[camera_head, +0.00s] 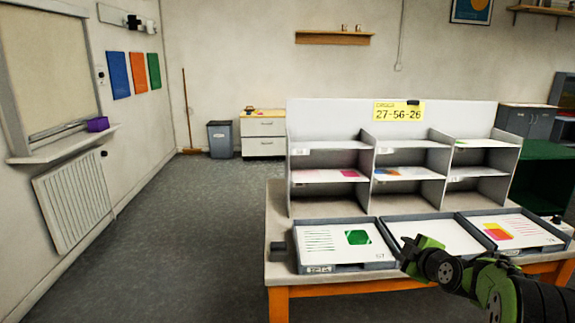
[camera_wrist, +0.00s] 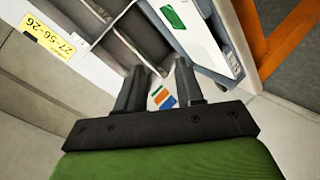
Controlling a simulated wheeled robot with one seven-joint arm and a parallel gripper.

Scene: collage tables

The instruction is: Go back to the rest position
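My gripper (camera_head: 404,248) is at the front of the table, over the middle document tray (camera_head: 391,224). In the wrist view its two dark fingers (camera_wrist: 161,66) stand apart, with no object clearly held. A sheet with green, orange and blue print (camera_wrist: 162,97) shows between them, seemingly lying below. The middle tray holds a white sheet (camera_head: 436,238), partly hidden by my gripper. The left tray (camera_head: 345,268) holds a page with a green shape (camera_head: 358,237); it also shows in the wrist view (camera_wrist: 233,70). The right tray holds a page with pink, orange and yellow print (camera_head: 496,231).
A grey pigeonhole shelf (camera_head: 372,145) with papers stands behind the trays. It carries a yellow sign (camera_head: 399,111) reading 27-56-26. The floor (camera_head: 190,235) left of the table is clear.

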